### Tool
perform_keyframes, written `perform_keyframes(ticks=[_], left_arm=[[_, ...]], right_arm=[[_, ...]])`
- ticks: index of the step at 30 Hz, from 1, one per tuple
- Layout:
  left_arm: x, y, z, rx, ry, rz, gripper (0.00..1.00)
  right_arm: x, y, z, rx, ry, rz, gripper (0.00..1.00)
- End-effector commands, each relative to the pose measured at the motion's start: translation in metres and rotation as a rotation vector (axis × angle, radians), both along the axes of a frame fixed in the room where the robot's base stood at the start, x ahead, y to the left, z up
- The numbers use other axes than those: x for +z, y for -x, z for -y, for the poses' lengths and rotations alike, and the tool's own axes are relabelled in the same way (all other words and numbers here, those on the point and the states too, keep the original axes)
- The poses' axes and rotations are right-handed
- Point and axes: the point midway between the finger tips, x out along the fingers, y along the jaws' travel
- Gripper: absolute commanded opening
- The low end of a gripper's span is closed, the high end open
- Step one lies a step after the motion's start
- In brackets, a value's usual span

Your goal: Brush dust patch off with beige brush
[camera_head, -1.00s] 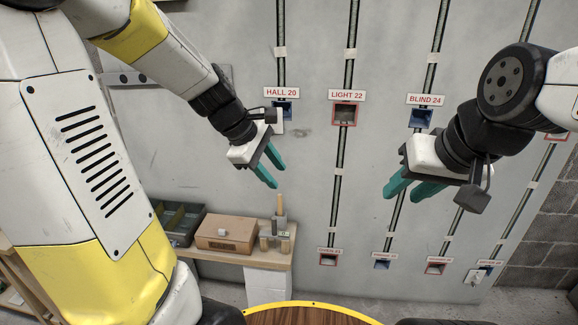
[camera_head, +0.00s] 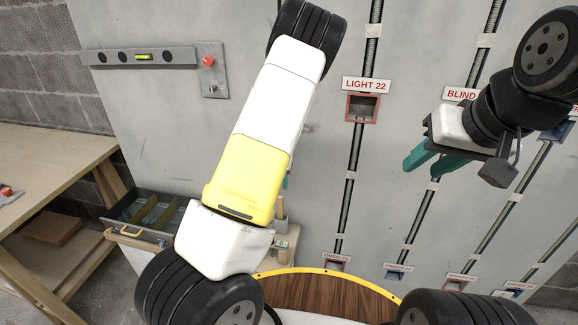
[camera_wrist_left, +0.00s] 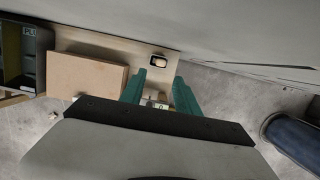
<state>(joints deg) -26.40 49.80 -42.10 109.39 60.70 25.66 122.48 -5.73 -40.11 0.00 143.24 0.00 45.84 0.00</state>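The dust patch (camera_head: 309,128) looks like a faint grey smudge on the wall panel, left of the LIGHT 22 box and beside my left arm. What looks like the beige brush (camera_head: 281,207) stands upright on the low bench, partly hidden by my left arm. In the left wrist view a pale top in a dark-rimmed holder (camera_wrist_left: 160,61), possibly the brush, lies beyond the fingertips. My left gripper (camera_wrist_left: 160,88) is open, with nothing clearly held; the head view shows only a bit of teal finger. My right gripper (camera_head: 433,162) is open and empty before the panel, below BLIND 24.
A cardboard-coloured box (camera_wrist_left: 88,76) and a dark bin (camera_wrist_left: 24,55) are left of the left fingers. A drawer tray (camera_head: 150,212) and a wooden workbench (camera_head: 45,150) stand at left. Conduits and the LIGHT 22 box (camera_head: 362,107) are on the panel.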

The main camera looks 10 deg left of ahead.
Motion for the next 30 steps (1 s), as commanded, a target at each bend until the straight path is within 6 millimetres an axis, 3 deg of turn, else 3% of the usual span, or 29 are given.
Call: perform_keyframes(ticks=[21,30], left_arm=[[-0.072,-0.018,0.001,-0.004,0.001,-0.001,0.38],[-0.085,-0.022,0.002,-0.004,0.001,0.0,0.38]], right_arm=[[0.0,0.0,0.0,0.0,0.0,0.0,0.36],[0.0,0.0,0.0,0.0,0.0,0.0,0.36]])
